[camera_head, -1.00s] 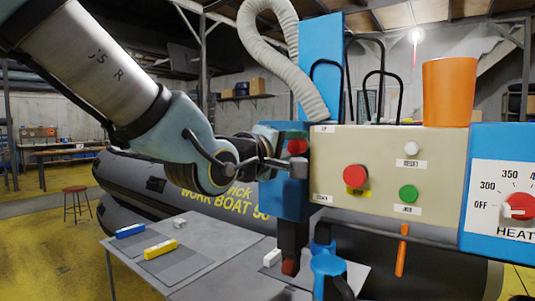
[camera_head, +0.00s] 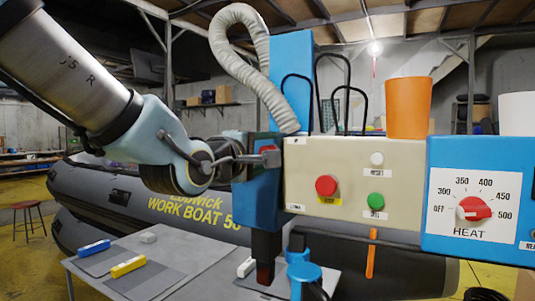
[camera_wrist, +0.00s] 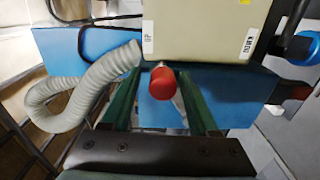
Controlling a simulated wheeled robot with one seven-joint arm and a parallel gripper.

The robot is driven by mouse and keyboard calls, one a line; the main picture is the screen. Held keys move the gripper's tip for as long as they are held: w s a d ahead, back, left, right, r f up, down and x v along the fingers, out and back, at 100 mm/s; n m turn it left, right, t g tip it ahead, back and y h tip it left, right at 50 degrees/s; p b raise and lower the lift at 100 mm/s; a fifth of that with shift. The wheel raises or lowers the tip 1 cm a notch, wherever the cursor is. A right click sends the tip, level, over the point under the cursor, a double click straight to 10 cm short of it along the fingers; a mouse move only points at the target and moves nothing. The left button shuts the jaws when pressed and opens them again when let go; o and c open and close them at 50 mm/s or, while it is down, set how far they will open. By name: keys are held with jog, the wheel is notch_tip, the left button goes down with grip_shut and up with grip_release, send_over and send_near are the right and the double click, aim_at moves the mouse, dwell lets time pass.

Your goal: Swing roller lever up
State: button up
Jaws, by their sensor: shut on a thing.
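The roller lever shows as a red knob (camera_head: 267,149) at the left side of the beige control box (camera_head: 350,165), near the box's upper left corner and its UP label. The DOWN label sits lower on the same edge. My gripper (camera_head: 270,158) reaches in from the left and is shut on the lever; a grey finger partly hides the knob. In the wrist view the red knob (camera_wrist: 162,83) lies between the two dark green fingers of my gripper (camera_wrist: 163,105), and the lever's stem is mostly hidden.
A red stop button (camera_head: 326,186) and green button (camera_head: 376,200) are on the box front. A blue heat controller (camera_head: 480,195) stands to the right. A ribbed hose (camera_head: 250,65) hangs above. A grey table (camera_head: 110,255) with small blocks stands below, before the inflatable boat (camera_head: 130,200).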

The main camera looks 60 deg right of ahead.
jog(key=shift+o, duration=1)
jog(key=shift+w+r, duration=0.1)
jog(key=shift+w, duration=0.3)
jog(key=shift+s+a, duration=0.1)
jog(key=shift+s, duration=0.05)
jog(key=a+b, duration=0.2)
jog(key=a, duration=0.8)
jog(key=shift+w+a, duration=0.3)
jog(key=shift+f, duration=0.2)
